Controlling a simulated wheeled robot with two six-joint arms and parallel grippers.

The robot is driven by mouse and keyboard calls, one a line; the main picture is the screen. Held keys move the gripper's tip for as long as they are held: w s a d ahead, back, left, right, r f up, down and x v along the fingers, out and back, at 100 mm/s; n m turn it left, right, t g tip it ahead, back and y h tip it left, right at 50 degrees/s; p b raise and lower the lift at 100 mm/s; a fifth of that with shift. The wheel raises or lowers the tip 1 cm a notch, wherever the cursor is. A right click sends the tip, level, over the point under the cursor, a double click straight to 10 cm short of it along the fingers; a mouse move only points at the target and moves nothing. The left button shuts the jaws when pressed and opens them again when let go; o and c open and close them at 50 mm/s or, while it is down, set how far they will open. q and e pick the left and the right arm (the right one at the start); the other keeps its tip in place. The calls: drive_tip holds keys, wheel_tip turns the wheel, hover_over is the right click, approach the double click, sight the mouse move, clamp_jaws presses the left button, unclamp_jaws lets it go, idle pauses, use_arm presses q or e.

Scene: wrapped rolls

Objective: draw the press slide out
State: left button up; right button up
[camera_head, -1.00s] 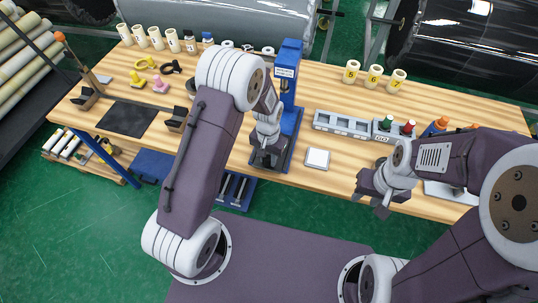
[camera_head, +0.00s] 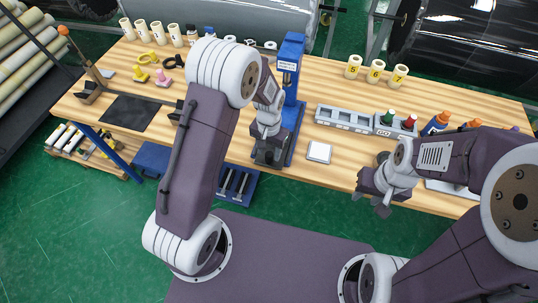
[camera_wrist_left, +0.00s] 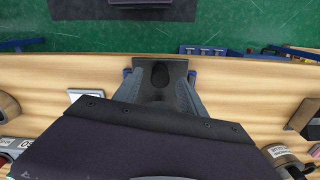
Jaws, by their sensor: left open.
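The blue press (camera_head: 291,75) stands upright on the table, with its blue base reaching toward the front edge. Its dark slide (camera_wrist_left: 160,75) shows in the left wrist view as a dark plate with an oval black mark, near the table's front edge. My left gripper (camera_head: 268,152) is low at the front of the press base. In the left wrist view its two fingers (camera_wrist_left: 159,90) are apart, one on each side of the slide; contact cannot be told. My right gripper (camera_head: 376,200) hangs open and empty above the table's front edge, to the right.
A white square tile (camera_head: 319,152) lies right of the press. Numbered cream rolls (camera_head: 376,71) stand at the back. A dark mat (camera_head: 129,112) lies at left. A blue rack (camera_head: 236,184) sits below the table front.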

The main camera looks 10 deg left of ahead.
use_arm(q)
drive_tip(key=r, duration=0.6)
drive_tip(key=shift+s, duration=0.2)
drive_tip(key=shift+w+r, duration=0.1)
drive_tip(key=shift+w+a+r, duration=0.15)
drive_tip(key=shift+a+r, duration=0.05)
drive_tip(key=shift+r, duration=0.05)
drive_tip(key=s+a+r+n, duration=0.1)
drive_tip(key=s+a, duration=0.1)
drive_tip(key=s, duration=0.4)
drive_tip(key=s+a+r+n+t, duration=0.1)
drive_tip(key=s+a, duration=0.2)
drive_tip(key=s, duration=0.4)
drive_tip(key=shift+a+n, duration=0.2)
drive_tip(key=shift+n, duration=0.2)
drive_tip(key=shift+s+r, duration=0.1)
drive_tip(key=shift+s, duration=0.25)
